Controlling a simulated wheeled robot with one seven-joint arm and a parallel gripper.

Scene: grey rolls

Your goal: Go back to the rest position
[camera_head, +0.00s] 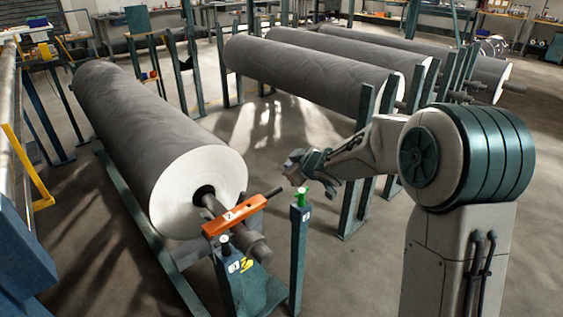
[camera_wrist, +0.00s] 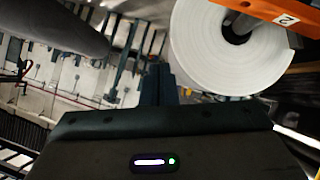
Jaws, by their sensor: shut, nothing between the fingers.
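My gripper (camera_head: 295,167) is in the head view, just above and beside a teal post with a green top (camera_head: 301,195). It is shut and empty. In the wrist view my gripper (camera_wrist: 158,72) points toward the room, with the white end of a grey roll (camera_wrist: 205,60) at the upper right. In the head view this large grey roll (camera_head: 135,125) lies on a teal stand at the left. An orange bar (camera_head: 235,215) marked 2 lies across the roll's shaft, left of my gripper. It also shows in the wrist view (camera_wrist: 255,10).
Several more grey rolls (camera_head: 310,72) lie on teal posts (camera_head: 355,190) behind my arm. A blue and yellow frame (camera_head: 25,165) stands at the far left. Workbenches (camera_head: 510,15) line the back. Bare floor (camera_head: 270,125) lies between the near roll and the others.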

